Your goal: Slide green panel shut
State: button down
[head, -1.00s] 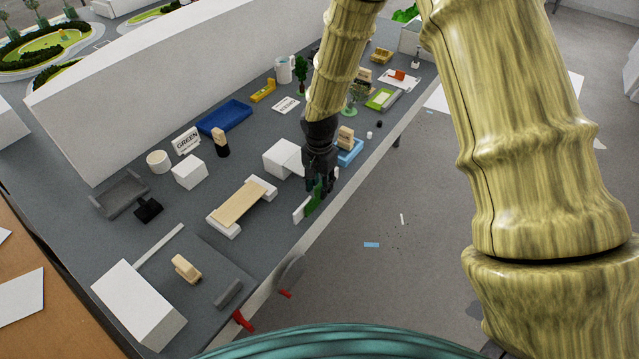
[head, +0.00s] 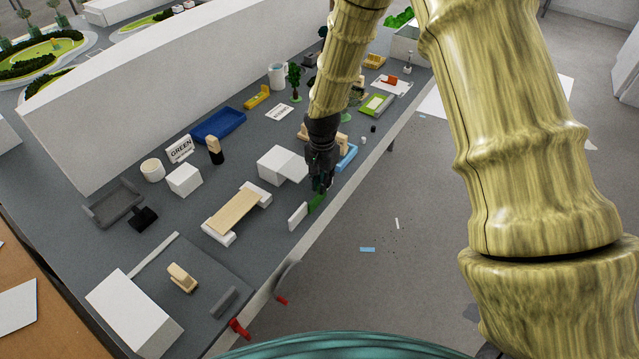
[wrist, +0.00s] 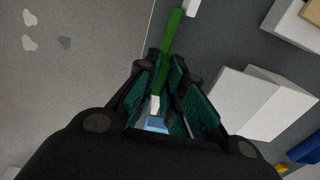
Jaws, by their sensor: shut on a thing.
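The green panel (head: 316,203) is a thin upright strip near the front edge of the table. In the wrist view the green panel (wrist: 169,48) runs up from between my fingers. My gripper (head: 320,188) is over the panel from above, its fingers shut around it; the wrist view shows my gripper (wrist: 165,85) with a finger on each side. A white upright piece (head: 298,215) stands at the panel's left end in the head view. My fingers hide the panel's other end, and I cannot tell how the panel is guided.
A white box (head: 282,165) stands close behind the panel. A wooden plank on white blocks (head: 237,212) lies to the left. A light blue tray (head: 347,157) is just beyond my gripper. The floor (head: 400,270) in front of the table is mostly clear.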

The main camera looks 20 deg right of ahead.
jog(key=c, duration=1.5)
grip_release()
jog(key=shift+w+d, duration=0.15)
jog(key=shift+r, duration=0.1)
notch_tip(320, 180, up, 12)
jog(key=shift+f, duration=0.1)
